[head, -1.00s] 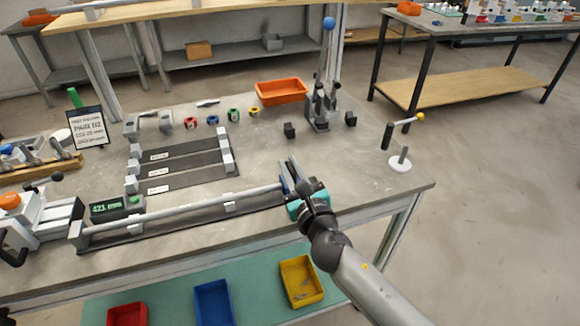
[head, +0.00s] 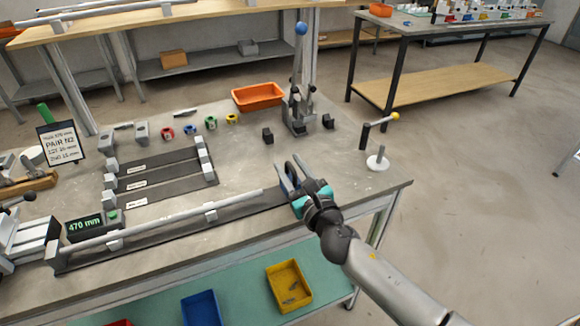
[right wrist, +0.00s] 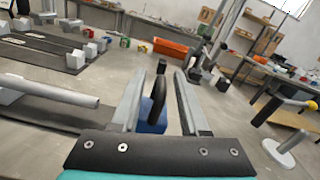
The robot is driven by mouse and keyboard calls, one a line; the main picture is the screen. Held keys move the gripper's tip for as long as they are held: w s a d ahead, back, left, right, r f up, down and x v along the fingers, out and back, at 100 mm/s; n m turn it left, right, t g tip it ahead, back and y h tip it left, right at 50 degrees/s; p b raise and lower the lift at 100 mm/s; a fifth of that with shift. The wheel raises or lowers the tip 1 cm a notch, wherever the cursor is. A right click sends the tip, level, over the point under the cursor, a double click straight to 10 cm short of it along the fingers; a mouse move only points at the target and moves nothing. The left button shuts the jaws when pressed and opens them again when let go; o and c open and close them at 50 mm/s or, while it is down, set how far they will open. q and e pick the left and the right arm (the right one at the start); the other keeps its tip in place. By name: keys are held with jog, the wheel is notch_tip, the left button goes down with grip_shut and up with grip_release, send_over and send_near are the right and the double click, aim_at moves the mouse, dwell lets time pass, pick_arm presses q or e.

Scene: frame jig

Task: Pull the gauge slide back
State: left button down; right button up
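The gauge slide (right wrist: 152,127) shows in the right wrist view as a blue block with a dark upright handle (right wrist: 159,92). My right gripper (head: 287,178) is at the right end of the gauge rail (head: 245,208). Its two fingers stand apart on either side of the handle, with visible gaps, so it is open around it. In the head view the gripper largely hides the slide. A grey rod (head: 180,217) lies along the rail, its right end short of the slide. The gauge display (head: 84,225) reads 470 mm. My left gripper is out of view.
Three shorter dark rails (head: 160,170) lie behind the gauge. A sign (head: 61,143) stands at left.

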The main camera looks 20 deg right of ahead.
jog(key=s+b, duration=0.2)
jog(key=s, duration=1.3)
jog(key=shift+s+d, duration=0.15)
jog(key=shift+d, duration=0.15)
jog(key=s+d+f+m+g+h, duration=0.1)
jog(key=s+f+m+g, duration=0.15)
jog(key=f+m, duration=0.55)
jog(key=s+d+f+m+g, duration=0.2)
jog(key=f+m+g, duration=0.1)
jog(key=f, duration=1)
jog(key=s+d+f+m+g+h, duration=0.1)
jog(key=s+f+m+g, duration=0.2)
jog(key=f+m, duration=0.5)
jog(key=s+a+f+m+g, duration=0.2)
jog(key=s+f+m+g, duration=0.2)
jog(key=s+f+m, duration=0.4)
jog(key=s+a+f+m+g+y, duration=0.1)
jog(key=s+a+f+m+g, duration=0.2)
jog(key=s+f+m, duration=0.6)
jog(key=s+f+g, duration=0.1)
jog(key=s+f, duration=0.2)
jog(key=s, duration=0.4)
jog(key=shift+s, duration=0.15)
